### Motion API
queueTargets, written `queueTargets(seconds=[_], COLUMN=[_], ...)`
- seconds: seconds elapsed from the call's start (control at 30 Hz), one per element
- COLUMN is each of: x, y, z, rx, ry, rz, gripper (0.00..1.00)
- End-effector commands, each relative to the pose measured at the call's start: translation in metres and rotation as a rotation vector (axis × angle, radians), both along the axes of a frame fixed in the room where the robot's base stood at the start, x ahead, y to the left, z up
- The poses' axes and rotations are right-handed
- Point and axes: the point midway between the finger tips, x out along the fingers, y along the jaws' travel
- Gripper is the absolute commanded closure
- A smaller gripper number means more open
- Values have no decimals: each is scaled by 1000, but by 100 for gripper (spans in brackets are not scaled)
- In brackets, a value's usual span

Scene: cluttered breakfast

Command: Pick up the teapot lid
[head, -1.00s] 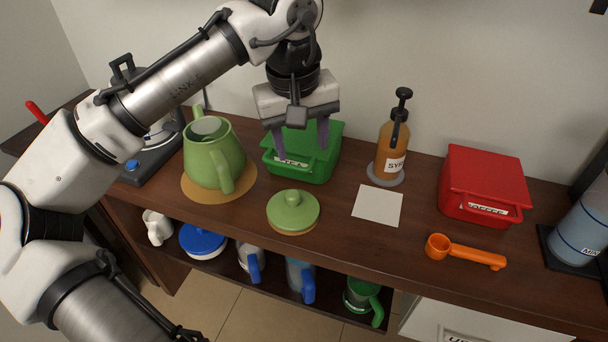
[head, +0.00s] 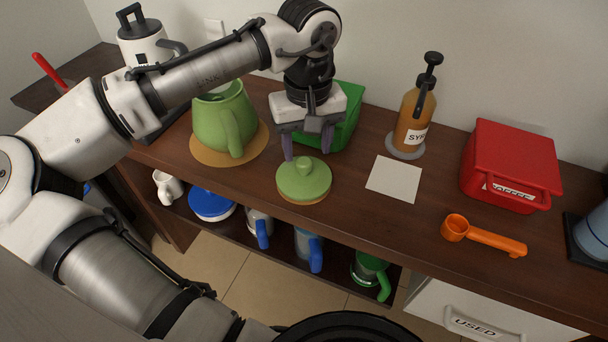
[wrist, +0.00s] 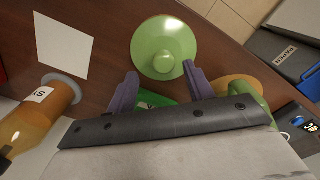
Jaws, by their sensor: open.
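The green teapot lid (head: 304,182) lies knob up on a tan round mat near the front edge of the counter. It also shows in the wrist view (wrist: 164,42), just beyond my fingertips. My gripper (head: 306,150) is open and empty, above and behind the lid in the head view. In the wrist view its purple fingers (wrist: 160,90) stand apart, with the lid's knob roughly between them but farther out. The fingers do not appear to touch the lid. The green teapot (head: 224,122) stands lidless on a tan mat to the left, partly hidden by my arm.
A green box (head: 345,112) stands behind my gripper. A syrup bottle (head: 412,118), a white square (head: 395,179), a red coffee box (head: 511,163) and an orange scoop (head: 484,237) are to the right. Several mugs sit on the shelf below. Counter around the lid is mostly clear.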

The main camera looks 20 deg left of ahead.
Motion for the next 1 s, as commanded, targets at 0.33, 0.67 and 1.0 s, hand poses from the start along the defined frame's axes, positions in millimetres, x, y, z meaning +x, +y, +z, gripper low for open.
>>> queueTargets(seconds=[0.33, 0.67, 1.0], x=[-3, -3, -3], y=[5, 5, 5], z=[-44, -45, -45], rx=[1, 1, 1], ry=[1, -1, -1], rz=[1, 1, 1], gripper=[48, 60, 96])
